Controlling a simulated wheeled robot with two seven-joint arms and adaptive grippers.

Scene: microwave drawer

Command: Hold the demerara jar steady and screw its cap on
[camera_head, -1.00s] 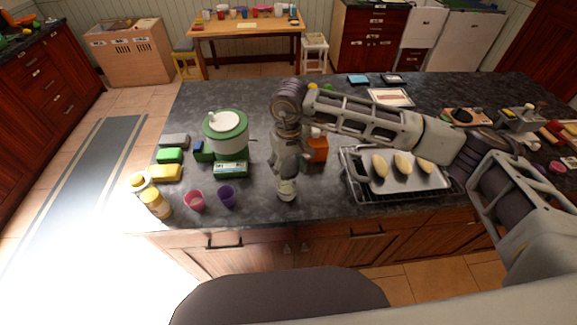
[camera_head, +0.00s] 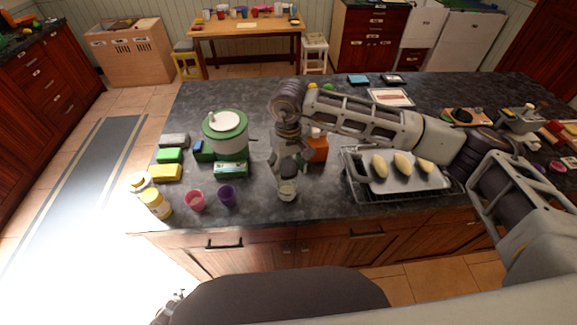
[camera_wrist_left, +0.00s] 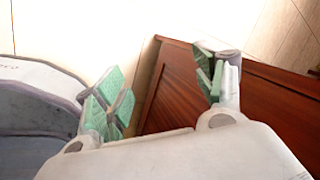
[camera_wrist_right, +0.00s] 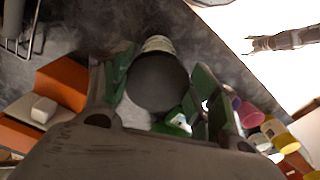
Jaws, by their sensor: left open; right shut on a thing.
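The demerara jar (camera_head: 287,191) is a small pale jar upright near the counter's front edge. It shows partly in the right wrist view (camera_wrist_right: 158,44). My right gripper (camera_head: 289,172) is above it, pointing down, shut on a dark round cap (camera_wrist_right: 158,82). The cap lies over the jar in the right wrist view; I cannot tell whether it is seated on the rim. My left gripper (camera_head: 172,303) is at the bottom edge of the head view, low in front of the counter and away from the jar. It is open and empty (camera_wrist_left: 165,90).
Left of the jar are a purple cup (camera_head: 227,196), a pink cup (camera_head: 194,200), a yellow jar (camera_head: 155,203) and a green-lidded canister (camera_head: 225,133). Right are an orange box (camera_head: 317,149) and a rack with a tray (camera_head: 408,182) of loaves.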

